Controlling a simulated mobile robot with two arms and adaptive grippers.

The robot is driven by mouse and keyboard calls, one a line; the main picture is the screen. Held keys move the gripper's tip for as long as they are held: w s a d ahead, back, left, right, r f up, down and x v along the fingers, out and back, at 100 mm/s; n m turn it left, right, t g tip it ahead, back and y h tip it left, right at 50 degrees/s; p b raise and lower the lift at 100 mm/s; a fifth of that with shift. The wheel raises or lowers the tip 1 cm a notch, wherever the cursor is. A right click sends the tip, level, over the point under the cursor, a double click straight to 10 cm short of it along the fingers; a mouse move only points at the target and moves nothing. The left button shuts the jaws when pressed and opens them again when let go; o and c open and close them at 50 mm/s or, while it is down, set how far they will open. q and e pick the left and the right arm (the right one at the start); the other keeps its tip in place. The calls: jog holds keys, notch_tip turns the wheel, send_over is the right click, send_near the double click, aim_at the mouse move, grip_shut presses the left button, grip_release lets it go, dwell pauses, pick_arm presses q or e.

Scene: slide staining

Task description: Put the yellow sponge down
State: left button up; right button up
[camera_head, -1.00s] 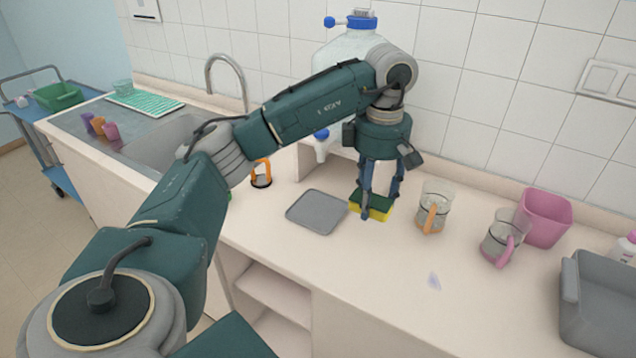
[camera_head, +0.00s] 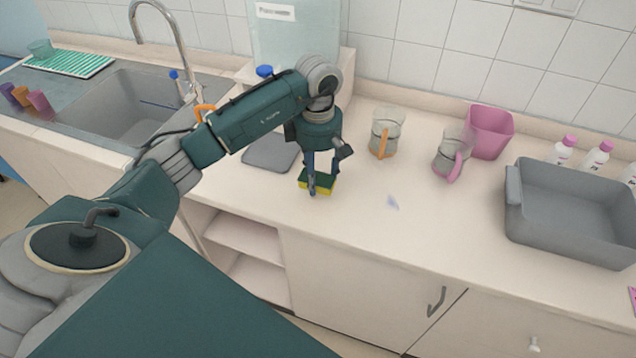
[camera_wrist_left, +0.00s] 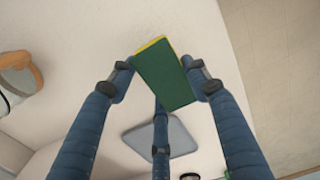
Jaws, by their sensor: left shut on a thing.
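The sponge (camera_head: 319,183), yellow with a dark green side on top, is at the counter's front half in the head view. My left gripper (camera_head: 316,180) points down and is shut on it. In the left wrist view the sponge (camera_wrist_left: 165,75) sits between the fingers of the left gripper (camera_wrist_left: 160,80), green side toward the camera. I cannot tell whether its underside touches the counter. A grey flat mat (camera_head: 270,153) lies just behind and left of the sponge, apart from it. My right gripper is not in view.
A glass mug with an orange handle (camera_head: 386,133), one with a pink handle (camera_head: 451,155) and a pink bin (camera_head: 489,131) stand to the right. A large grey tub (camera_head: 570,215) is farther right.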

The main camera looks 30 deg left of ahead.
aim_at(318, 185)
pick_arm(q)
notch_tip(318, 185, down, 3)
jog(key=shift+f+p, duration=0.2)
jog(key=shift+p, duration=0.35)
jog(key=shift+f, duration=0.35)
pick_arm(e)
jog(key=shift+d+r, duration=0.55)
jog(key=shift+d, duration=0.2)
pick_arm(q)
jog(key=shift+f, duration=0.1)
jog(key=shift+f, duration=0.15)
jog(key=o, duration=1)
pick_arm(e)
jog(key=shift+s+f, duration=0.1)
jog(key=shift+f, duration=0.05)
